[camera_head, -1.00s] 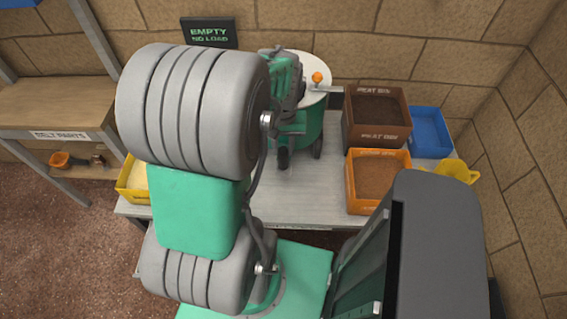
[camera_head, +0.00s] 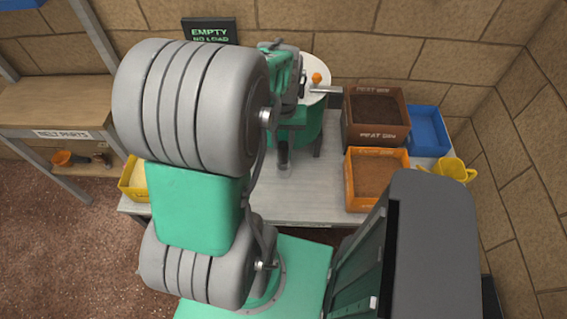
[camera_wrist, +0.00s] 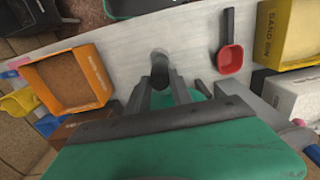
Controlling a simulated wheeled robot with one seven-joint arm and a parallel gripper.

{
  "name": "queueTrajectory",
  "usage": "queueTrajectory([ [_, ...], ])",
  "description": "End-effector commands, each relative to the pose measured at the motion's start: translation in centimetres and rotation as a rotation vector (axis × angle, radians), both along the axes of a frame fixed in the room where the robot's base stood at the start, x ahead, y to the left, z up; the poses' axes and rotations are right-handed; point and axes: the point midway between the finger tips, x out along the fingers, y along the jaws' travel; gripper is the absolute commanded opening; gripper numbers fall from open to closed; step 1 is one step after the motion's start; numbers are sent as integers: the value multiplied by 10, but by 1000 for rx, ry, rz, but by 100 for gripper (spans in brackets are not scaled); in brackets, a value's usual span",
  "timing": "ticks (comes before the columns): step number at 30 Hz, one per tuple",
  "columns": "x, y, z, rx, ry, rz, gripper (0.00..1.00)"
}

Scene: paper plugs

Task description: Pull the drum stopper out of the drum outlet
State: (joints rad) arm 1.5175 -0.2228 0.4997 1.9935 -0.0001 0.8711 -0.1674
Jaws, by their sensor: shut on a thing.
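The green drum (camera_head: 310,125) stands on the grey table with a white top and an orange knob. A dark, round-ended cylinder, which looks like the drum stopper (camera_wrist: 160,62), shows between my fingertips in the wrist view. My gripper (camera_wrist: 161,84) is shut on it, one finger on each side. A dark cylindrical piece also shows low at the drum's front in the head view (camera_head: 283,154). My arm hides the drum's left side. The drum outlet is not clearly visible, so I cannot tell how far the stopper sits in it.
An orange bin (camera_head: 377,203), a brown peat bin (camera_head: 352,137) and a blue tray (camera_head: 428,132) stand to the right. A red scoop (camera_wrist: 230,60) lies on the table near a yellow sand bin (camera_wrist: 298,32). The table front is mostly clear.

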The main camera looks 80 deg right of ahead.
Motion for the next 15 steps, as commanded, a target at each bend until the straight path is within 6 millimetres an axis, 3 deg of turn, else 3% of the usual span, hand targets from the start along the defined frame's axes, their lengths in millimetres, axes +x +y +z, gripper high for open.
queueTrajectory([
  [15,0,0,32,0,0,0,0],
])
